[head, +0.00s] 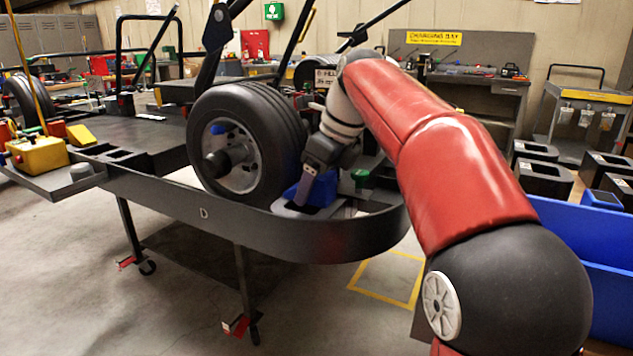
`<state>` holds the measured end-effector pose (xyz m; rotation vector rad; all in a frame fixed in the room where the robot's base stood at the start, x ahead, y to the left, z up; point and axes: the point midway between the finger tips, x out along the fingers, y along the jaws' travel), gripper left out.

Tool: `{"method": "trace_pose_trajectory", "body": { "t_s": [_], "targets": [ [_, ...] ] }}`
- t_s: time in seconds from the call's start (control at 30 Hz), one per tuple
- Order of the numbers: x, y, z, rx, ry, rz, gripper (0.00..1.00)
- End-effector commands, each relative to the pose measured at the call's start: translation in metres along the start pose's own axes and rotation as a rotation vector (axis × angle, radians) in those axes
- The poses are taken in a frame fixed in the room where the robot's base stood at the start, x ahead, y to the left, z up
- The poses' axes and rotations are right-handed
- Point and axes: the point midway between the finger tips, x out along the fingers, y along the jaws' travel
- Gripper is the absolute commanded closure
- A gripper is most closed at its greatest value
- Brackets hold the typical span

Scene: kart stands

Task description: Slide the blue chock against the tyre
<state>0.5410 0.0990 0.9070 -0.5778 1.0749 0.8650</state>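The black tyre (268,128) stands upright on the kart stand, its grey rim facing left. The blue chock (318,189) sits on the stand just right of the tyre's lower part. My gripper (304,192) reaches down at the chock from above, with a finger in front of the chock's left side. The finger hides part of the chock, so I cannot tell whether the gripper is closed on it. The chock's left edge looks near the tyre, but I cannot tell whether they touch.
The stand's dark raised rim (345,240) curves around the front and right of the chock. A green knob (359,176) stands right of the chock. A yellow box (38,154) is at far left. A blue bin (590,262) stands at right.

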Motion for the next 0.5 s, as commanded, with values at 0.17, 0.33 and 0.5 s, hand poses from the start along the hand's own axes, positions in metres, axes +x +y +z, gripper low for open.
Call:
{"method": "trace_pose_trajectory", "body": {
  "t_s": [0.17, 0.33, 0.5],
  "targets": [
    [-0.001, 0.0, -0.001, 0.001, 0.001, 0.0, 0.31],
    [-0.016, -0.001, 0.0, 0.001, 0.0, -0.002, 0.31],
    [-0.046, -0.001, 0.001, 0.0, -0.002, -0.003, 0.31]
  ]
}}
